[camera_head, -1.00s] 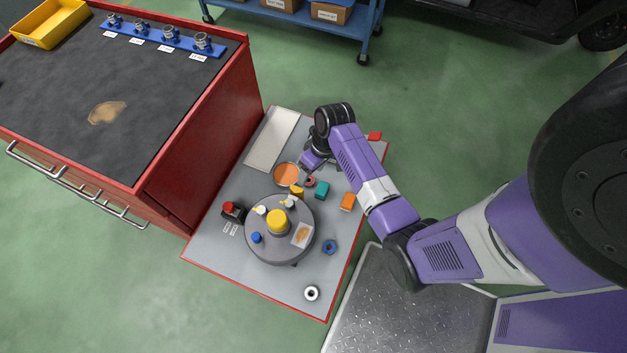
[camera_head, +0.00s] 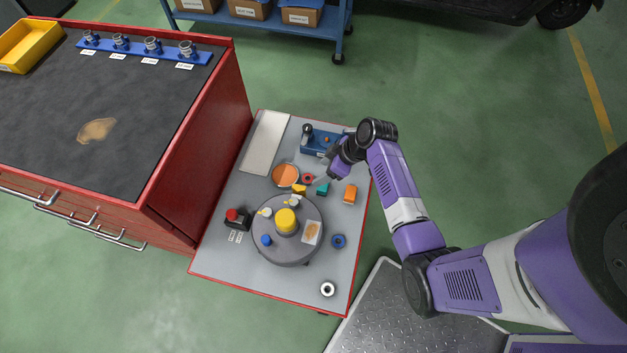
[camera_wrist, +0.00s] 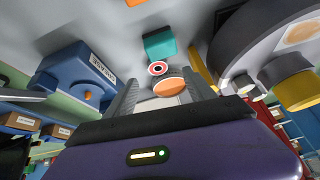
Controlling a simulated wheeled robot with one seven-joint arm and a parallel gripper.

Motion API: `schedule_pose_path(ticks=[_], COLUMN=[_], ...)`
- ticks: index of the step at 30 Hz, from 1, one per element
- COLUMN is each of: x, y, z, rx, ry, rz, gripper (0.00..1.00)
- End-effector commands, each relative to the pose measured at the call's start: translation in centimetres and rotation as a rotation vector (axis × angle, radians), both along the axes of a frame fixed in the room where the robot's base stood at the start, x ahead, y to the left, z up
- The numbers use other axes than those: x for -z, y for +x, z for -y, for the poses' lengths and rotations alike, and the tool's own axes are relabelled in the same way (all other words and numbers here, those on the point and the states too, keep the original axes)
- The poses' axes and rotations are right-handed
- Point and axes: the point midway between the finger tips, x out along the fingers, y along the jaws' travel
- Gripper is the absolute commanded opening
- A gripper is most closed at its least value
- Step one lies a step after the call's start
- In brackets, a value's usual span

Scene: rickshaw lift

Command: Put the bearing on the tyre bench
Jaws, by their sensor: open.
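A silver ring with a dark centre (camera_head: 328,289), which looks like a bearing, lies near the front edge of the red-edged grey table. A blue ring (camera_head: 338,241) and a red ring (camera_head: 307,179) also lie there; I cannot tell for certain which is the bearing. My gripper (camera_head: 332,174) is open and empty above the table, right of the red ring.
A grey turntable (camera_head: 288,252) with a yellow knob (camera_head: 286,221) takes the table's middle. An orange dish (camera_head: 285,174), a teal block (camera_head: 323,188), an orange block (camera_head: 350,194) and a blue device (camera_head: 318,140) stand around. A yellow bin (camera_head: 28,45) sits on the bench.

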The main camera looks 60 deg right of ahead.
Motion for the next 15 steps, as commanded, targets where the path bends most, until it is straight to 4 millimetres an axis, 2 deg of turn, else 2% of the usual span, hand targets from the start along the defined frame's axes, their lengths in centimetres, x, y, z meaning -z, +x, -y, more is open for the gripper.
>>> schedule_pose_path(ticks=[7,15], x=[0.0,2.1], y=[0.5,1.6], z=[0.1,-0.3], rx=[-0.077,-0.084], ry=[-0.046,-0.049], rz=[0.034,0.034], gripper=[0.63,0.63])
